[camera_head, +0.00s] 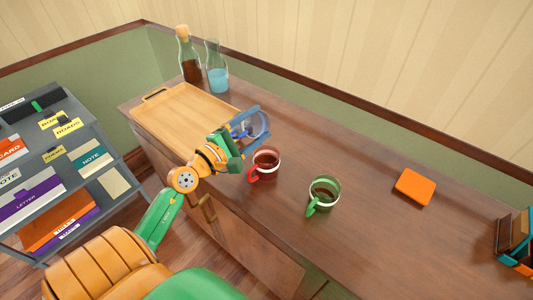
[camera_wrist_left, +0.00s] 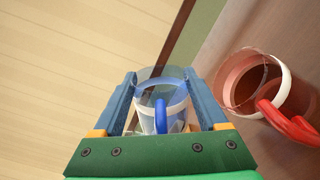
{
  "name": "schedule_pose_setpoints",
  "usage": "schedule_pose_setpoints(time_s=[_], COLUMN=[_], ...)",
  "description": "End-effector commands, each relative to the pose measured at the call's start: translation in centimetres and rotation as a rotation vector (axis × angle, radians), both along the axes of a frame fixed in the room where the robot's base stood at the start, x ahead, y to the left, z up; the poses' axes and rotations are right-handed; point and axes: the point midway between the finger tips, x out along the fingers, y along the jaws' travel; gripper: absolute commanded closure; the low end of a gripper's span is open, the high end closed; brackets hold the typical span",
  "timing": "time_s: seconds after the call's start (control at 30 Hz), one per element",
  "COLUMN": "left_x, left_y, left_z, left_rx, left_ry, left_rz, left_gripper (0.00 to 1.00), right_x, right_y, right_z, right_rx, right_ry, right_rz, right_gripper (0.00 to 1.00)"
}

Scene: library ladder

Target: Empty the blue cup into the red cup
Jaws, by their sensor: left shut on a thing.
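The blue cup (camera_head: 262,124) is clear with a blue handle and a pale band. My left gripper (camera_head: 246,124) is shut on it, behind the red cup. In the left wrist view the blue cup (camera_wrist_left: 164,97) sits between the two fingers (camera_wrist_left: 160,105), its handle facing the camera. Its contents are hard to make out. The red cup (camera_head: 266,161) stands upright on the counter, close to the blue cup and apart from it. In the left wrist view the red cup (camera_wrist_left: 279,75) is at the right, its red handle towards the camera. It looks reddish brown inside. My right gripper is out of view.
A green-handled cup (camera_head: 324,192) stands right of the red cup on the wooden counter (camera_head: 370,235). A wooden tray (camera_head: 185,115), a dark bottle (camera_head: 190,62) and a carafe of blue liquid (camera_head: 217,75) are at left. An orange block (camera_head: 415,187) lies at right.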

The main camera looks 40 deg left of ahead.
Motion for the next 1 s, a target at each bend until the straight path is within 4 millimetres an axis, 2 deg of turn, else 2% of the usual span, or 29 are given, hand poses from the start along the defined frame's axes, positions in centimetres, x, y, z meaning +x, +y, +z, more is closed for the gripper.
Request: schedule_pose_setpoints(time_s=[1.0], left_x=[-0.02], left_y=[-0.14], left_z=[0.16], left_rx=[0.06], left_ry=[-0.008], left_rz=[0.001], left_gripper=[1.0], right_x=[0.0], right_y=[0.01], right_z=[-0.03], right_rx=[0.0], right_ry=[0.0], right_rz=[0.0], right_gripper=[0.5])
